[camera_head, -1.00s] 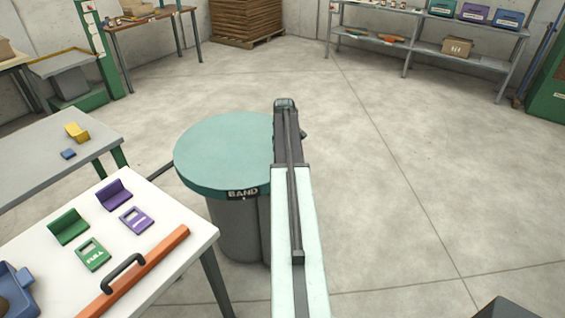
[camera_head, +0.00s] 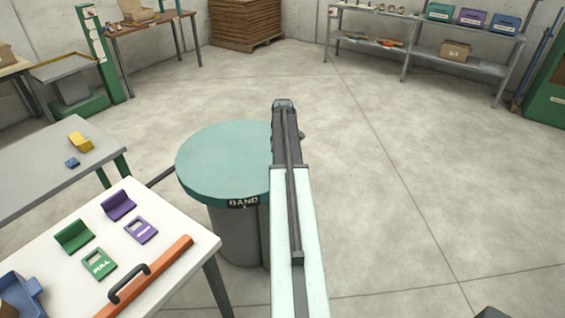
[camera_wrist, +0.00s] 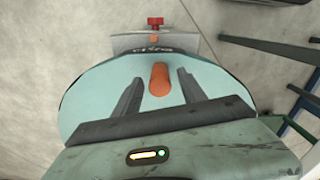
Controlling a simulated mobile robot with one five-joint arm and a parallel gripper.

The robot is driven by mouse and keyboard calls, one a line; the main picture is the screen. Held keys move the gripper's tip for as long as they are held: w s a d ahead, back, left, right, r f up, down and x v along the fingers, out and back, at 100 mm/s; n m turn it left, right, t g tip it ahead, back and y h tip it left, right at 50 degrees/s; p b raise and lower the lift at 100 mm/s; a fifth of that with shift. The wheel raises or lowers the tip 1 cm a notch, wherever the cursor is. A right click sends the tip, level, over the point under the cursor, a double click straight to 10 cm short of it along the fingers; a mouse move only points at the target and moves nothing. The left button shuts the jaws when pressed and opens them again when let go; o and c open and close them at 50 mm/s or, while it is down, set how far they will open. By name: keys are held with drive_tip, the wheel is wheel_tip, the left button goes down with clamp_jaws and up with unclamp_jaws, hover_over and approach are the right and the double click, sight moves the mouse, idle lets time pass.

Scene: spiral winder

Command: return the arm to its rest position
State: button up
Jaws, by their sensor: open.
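My arm reaches straight ahead in the head view, its pale beam (camera_head: 283,240) ending in a dark wrist section (camera_head: 287,140) beside the right edge of a teal round-topped drum (camera_head: 225,160) labelled BAND. The fingers are hidden there. In the wrist view my gripper (camera_wrist: 160,77) is open, its two dark fingers apart over the teal top (camera_wrist: 95,95). An orange rounded peg (camera_wrist: 159,84) shows between the fingers; I cannot tell whether they touch it. A plate with a red knob (camera_wrist: 155,22) sits past the top's far edge.
A white table (camera_head: 185,275) at lower left holds green and purple pieces and an orange bar with a black handle (camera_head: 145,278). A grey table (camera_head: 40,160) stands behind it. Shelving (camera_head: 420,45) lines the back wall. The floor (camera_head: 400,170) to the right is open.

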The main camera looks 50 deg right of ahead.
wheel_tip(320, 180, up, 4)
drive_tip(key=shift+f+p, duration=0.15)
drive_tip(key=shift+p, duration=0.95)
drive_tip(key=shift+f, duration=0.1)
